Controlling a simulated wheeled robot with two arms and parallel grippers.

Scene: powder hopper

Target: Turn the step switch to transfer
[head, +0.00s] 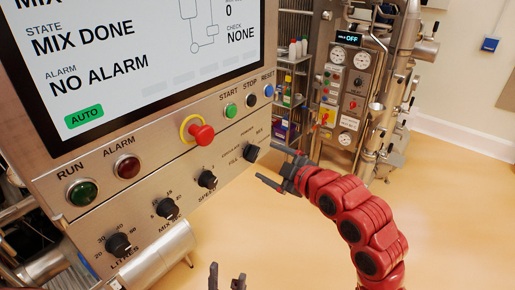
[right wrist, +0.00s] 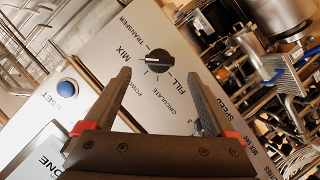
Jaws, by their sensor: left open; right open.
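The step switch (head: 251,152) is a black knob at the lower right of the slanted steel panel. In the right wrist view the knob (right wrist: 158,61) is ringed by the labels MIX, TRANSFER, FILL, POWDER and CIRCULATE. Its pale pointer line seems to face the MIX side. My right gripper (head: 265,163) is open just in front of the knob. In the right wrist view its fingertips (right wrist: 158,75) lie either side of and short of the knob, apart from it. My left gripper (head: 226,280) is open and empty at the bottom edge; only its fingertips show.
The screen (head: 150,60) reads MIX DONE and NO ALARM. Above the knob are a red emergency stop (head: 201,134), a green start button (head: 231,111) and a blue reset button (head: 269,90). The speed knob (head: 207,179) is to its left. The floor to the right is clear.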

